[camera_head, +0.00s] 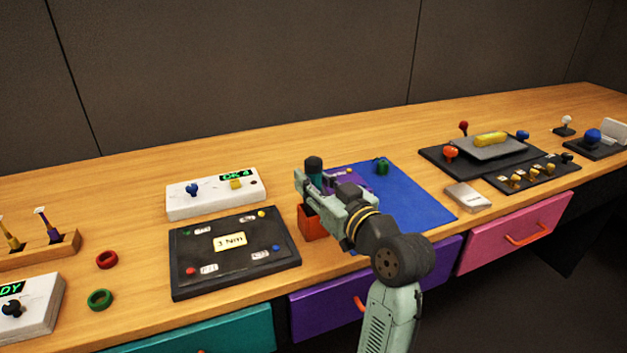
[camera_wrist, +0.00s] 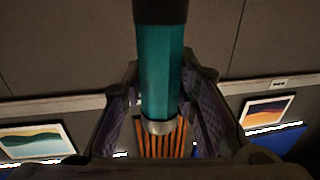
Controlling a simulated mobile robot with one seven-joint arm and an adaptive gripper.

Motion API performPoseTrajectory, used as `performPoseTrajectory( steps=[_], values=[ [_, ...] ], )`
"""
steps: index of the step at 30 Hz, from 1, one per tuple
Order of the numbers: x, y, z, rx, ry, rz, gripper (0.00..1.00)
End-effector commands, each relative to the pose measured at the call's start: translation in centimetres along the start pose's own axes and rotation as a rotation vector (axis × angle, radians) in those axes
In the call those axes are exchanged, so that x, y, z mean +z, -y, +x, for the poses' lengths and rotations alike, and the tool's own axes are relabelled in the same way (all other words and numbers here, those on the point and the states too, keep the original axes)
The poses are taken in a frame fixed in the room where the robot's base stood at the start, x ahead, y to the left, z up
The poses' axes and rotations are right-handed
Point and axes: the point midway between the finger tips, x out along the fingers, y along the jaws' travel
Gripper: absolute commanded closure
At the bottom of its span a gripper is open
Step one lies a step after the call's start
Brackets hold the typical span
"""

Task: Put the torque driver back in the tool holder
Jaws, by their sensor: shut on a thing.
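The torque driver has a teal body and a black cap (camera_head: 313,163). It stands upright in my gripper (camera_head: 312,188), which is shut on its teal body. In the wrist view the driver (camera_wrist: 162,75) runs down between the two fingers (camera_wrist: 161,105) to a silver collar. The orange tool holder (camera_head: 313,225) sits on the bench directly below my gripper, at the left edge of the blue mat. An orange ribbed surface shows below the collar in the wrist view. The driver's lower end is hidden, so I cannot tell whether it is inside the holder.
A dark panel (camera_head: 205,270) marked 3 Nm lies left of the holder, with a white box (camera_head: 214,195) with a green display behind it. The blue mat (camera_head: 420,205) carries a purple panel and a small green part (camera_head: 381,167). Bare wood lies behind the mat.

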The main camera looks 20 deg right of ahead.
Motion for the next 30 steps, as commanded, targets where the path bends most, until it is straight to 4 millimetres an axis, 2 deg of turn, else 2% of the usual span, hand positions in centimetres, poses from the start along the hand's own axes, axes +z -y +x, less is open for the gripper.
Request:
performPoseTrajectory(
  steps=[11,12,20,30],
  values=[
    [0.47,0.02,0.0,0.0,-0.002,-0.002,1.0],
    [0.33,0.0,0.0,0.0,-0.001,-0.002,0.7],
    [0.32,0.0,0.01,0.0,0.0,-0.002,0.53],
    [0.01,0.0,0.0,0.0,-0.001,-0.002,0.53]
  ],
)
